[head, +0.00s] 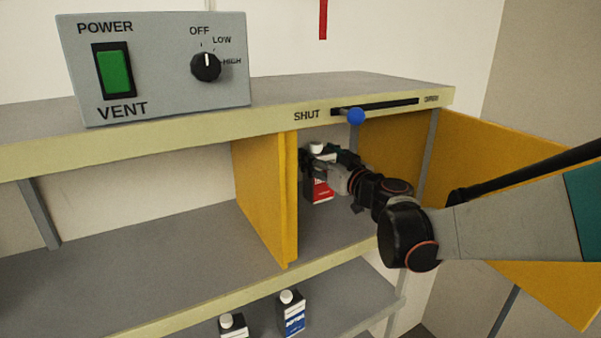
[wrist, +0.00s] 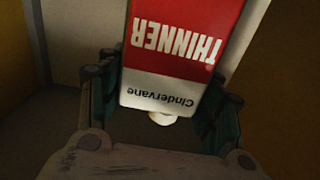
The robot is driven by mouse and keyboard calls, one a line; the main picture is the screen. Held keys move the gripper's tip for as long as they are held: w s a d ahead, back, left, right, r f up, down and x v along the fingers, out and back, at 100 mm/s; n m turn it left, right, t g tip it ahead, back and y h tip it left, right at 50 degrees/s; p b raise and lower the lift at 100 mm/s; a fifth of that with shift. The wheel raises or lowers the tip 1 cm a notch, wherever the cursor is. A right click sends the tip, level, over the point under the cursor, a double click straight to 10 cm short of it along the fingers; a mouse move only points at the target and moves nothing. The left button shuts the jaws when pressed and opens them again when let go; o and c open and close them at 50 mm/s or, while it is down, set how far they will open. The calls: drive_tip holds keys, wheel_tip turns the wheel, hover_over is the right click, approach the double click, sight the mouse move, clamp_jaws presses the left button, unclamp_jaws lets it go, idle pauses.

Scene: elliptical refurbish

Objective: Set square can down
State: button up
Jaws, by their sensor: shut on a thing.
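The square can is red and white with a white cap and the words THINNER and Cindervane. In the head view the can (head: 319,189) is inside the yellow-walled compartment, partly hidden by my gripper (head: 322,162). In the wrist view the can (wrist: 180,50) appears upside down between the fingers of my gripper (wrist: 160,100), its label facing the camera. My gripper is shut on the can near its top. In the head view the can looks upright and close to the grey shelf (head: 330,231); whether its base touches the shelf I cannot tell.
A yellow partition (head: 265,195) stands left of the can, and an open yellow door (head: 510,165) is at right. A slider with a blue knob (head: 355,116) is above. Two cans, one with a blue label (head: 291,314), stand on the lower shelf. The shelf left of the partition is clear.

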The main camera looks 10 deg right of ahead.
sight(316, 191)
wheel_tip(316, 191, down, 4)
drive_tip(key=shift+f, duration=0.1)
drive_tip(key=shift+s, duration=0.1)
drive_tip(key=o, duration=1.5)
drive_tip(key=shift+c, duration=0.2)
